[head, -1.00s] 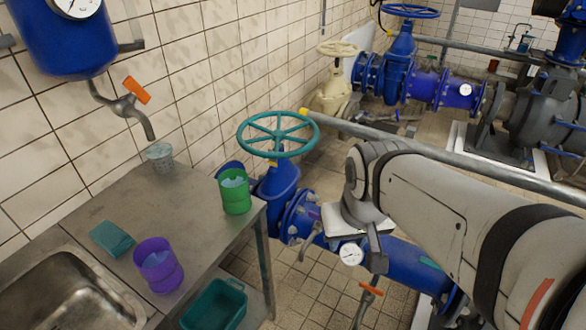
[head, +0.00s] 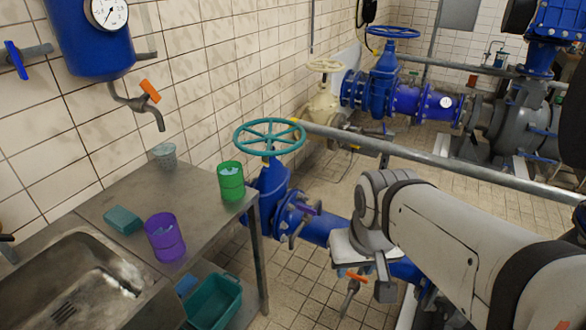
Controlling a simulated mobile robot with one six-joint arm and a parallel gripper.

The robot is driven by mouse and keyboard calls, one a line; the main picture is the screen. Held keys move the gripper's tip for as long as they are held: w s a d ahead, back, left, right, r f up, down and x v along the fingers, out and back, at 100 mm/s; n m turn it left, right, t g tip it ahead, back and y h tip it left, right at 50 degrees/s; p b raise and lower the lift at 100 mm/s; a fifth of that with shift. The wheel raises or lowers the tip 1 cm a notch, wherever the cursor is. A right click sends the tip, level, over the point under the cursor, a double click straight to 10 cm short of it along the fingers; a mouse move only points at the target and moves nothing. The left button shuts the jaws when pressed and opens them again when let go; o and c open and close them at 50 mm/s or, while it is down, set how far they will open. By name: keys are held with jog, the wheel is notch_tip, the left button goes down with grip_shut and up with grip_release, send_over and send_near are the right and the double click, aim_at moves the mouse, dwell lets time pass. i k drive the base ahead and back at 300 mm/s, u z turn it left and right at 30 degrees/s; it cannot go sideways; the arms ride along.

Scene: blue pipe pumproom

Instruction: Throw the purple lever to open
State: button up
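A small purple lever (head: 312,208) shows on the blue pipe (head: 318,230), just right of the flange of the valve with the teal handwheel. It is small in the picture, and its exact angle is hard to tell. My gripper (head: 384,286) hangs at the end of my arm, below and to the right of the lever and apart from it in the picture. It is seen from behind and above, in front of the pipe. Its fingertips are not clear, so I cannot tell whether it is open or shut.
The teal handwheel (head: 270,137) stands beside the metal table (head: 130,190). An orange-handled tap (head: 354,277) sits low near my gripper. A long grey rail (head: 440,160) crosses behind my arm. A purple cup (head: 165,238) and green cup (head: 231,181) stand on the table.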

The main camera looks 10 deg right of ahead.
aim_at(306, 211)
jog(key=z, duration=0.05)
jog(key=i, duration=0.9)
jog(key=u, duration=0.05)
